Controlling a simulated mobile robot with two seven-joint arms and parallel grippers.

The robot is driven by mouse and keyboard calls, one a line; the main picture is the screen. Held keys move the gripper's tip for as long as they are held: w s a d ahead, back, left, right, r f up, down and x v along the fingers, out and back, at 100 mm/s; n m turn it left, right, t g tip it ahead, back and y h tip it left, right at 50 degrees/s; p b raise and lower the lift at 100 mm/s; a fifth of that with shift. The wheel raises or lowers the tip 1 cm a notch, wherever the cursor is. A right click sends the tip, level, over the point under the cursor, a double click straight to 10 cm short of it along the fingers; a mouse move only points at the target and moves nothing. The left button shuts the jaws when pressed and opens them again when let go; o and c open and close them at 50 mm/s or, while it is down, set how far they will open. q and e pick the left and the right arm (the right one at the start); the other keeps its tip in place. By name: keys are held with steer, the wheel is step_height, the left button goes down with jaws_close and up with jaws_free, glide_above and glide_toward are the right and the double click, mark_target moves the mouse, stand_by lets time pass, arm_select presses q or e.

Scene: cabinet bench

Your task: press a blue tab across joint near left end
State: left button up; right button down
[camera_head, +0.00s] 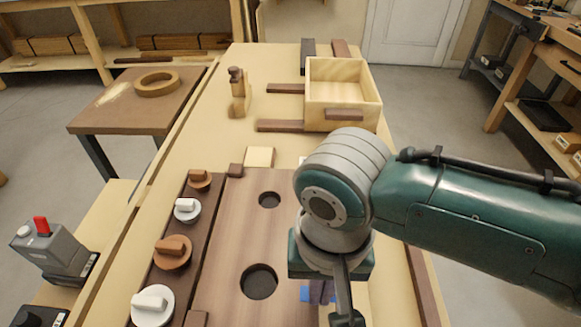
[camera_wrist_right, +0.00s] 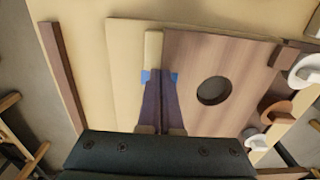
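A small blue tab (camera_wrist_right: 146,77) lies across the joint between a pale board and a brown board, at the end of a narrow cream strip (camera_wrist_right: 153,50). In the head view the blue tab (camera_head: 305,294) is partly hidden by my right gripper. My right gripper (camera_wrist_right: 160,84) looks shut and empty, its dark fingers side by side. Its tips overlap the middle of the tab, with blue showing on both sides. I cannot tell whether they touch it. In the head view the right gripper (camera_head: 346,312) is seen from behind, low in the picture. My left gripper is not in view.
The brown board (camera_head: 228,230) has two round holes. A dark rail with several knobs (camera_head: 173,252) runs along its left side. A pale square block (camera_head: 260,157), an open wooden box (camera_head: 343,90) and a wooden plane-like tool (camera_head: 238,95) stand farther back on the bench.

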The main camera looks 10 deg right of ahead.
stand_by(0.5)
steer(key=c, duration=0.6)
jaws_free()
steer(key=shift+r+p, duration=0.15)
steer(key=shift+p, duration=0.15)
step_height(320, 180, up, 7)
steer(key=p, duration=0.8)
steer(key=shift+r, duration=0.15)
